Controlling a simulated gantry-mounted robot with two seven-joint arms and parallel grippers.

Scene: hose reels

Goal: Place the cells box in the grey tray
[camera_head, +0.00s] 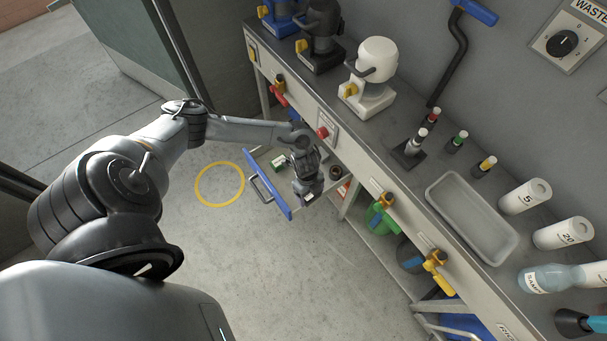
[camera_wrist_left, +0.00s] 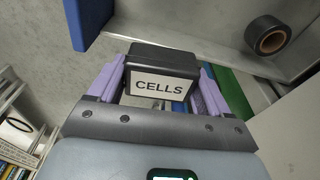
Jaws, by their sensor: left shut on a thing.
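The cells box (camera_wrist_left: 160,75) is black with a white label reading CELLS. In the left wrist view it sits between the two purple fingers of my left gripper (camera_wrist_left: 158,88), which is shut on it. In the head view my left gripper (camera_head: 308,188) is over the open drawer, pointing down, and mostly hides the box. The grey tray (camera_head: 473,216) is an empty, long shallow tray on the bench top, well to the right of the gripper. My right gripper is in neither view.
The open drawer (camera_head: 268,184) has a blue front and holds a green-and-white box (camera_head: 279,162) and a dark tape roll (camera_head: 335,173). Capped stands (camera_head: 456,141) are behind the tray; white cylinders (camera_head: 525,196) are right of it. A white machine (camera_head: 374,75) stands farther left on the bench.

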